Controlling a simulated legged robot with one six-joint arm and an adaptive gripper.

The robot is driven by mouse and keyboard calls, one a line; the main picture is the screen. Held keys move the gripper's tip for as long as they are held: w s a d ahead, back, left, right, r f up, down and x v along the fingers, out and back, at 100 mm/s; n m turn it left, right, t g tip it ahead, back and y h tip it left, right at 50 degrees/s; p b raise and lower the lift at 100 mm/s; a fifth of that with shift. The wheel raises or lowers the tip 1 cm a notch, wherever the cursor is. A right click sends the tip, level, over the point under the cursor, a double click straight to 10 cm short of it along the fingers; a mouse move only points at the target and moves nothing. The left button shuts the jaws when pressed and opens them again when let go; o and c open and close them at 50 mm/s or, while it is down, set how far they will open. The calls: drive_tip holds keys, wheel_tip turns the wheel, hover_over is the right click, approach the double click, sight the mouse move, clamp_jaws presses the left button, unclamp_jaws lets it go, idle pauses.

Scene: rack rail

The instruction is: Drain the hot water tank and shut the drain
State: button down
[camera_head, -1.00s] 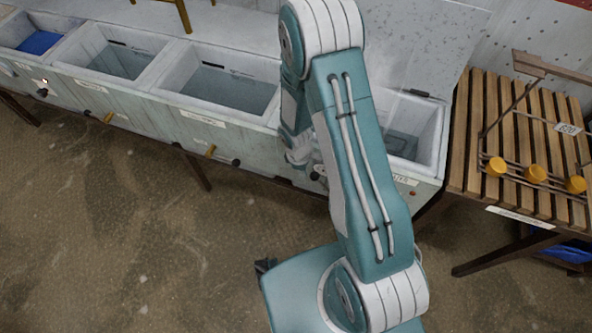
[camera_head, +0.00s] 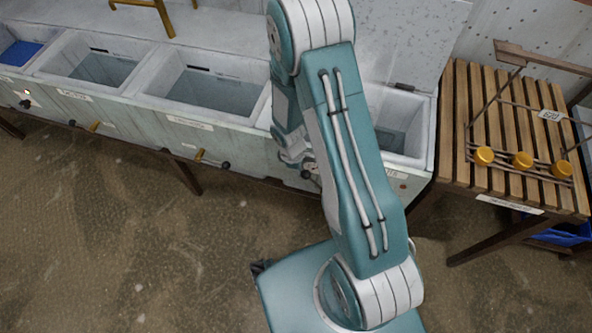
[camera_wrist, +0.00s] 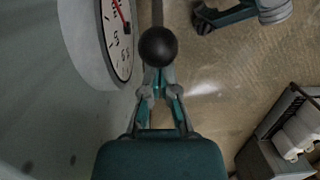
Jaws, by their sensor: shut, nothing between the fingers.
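A row of white-lined basins runs along the bench. The rightmost tank (camera_head: 415,160) has a raised lid and is partly hidden by my arm; the labels are too small to read, so I cannot tell which is the hot water tank. My gripper is shut and empty. A round gauge (camera_wrist: 117,38) with a red needle is left of the knob.
A slatted wooden rack (camera_head: 470,110) with several yellow knobs (camera_head: 522,160) stands right of the bench. A yellow spout (camera_head: 150,8) rises behind the basins. The concrete floor (camera_head: 120,230) in front is clear, apart from the bench legs.

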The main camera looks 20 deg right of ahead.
sight(306, 173)
drive_tip(key=shift+d+r, duration=0.1)
drive_tip(key=shift+s+d+r, duration=0.75)
drive_tip(key=shift+d+r, duration=0.05)
drive_tip(key=shift+d, duration=0.1)
drive_tip(key=shift+s+d+r, duration=0.3)
drive_tip(key=shift+s+d, duration=0.1)
drive_tip(key=shift+d, duration=0.1)
drive_tip(key=shift+s+d+r, duration=0.25)
drive_tip(key=shift+s+d, duration=0.1)
drive_tip(key=shift+d, duration=0.15)
drive_tip(key=shift+w, duration=0.1)
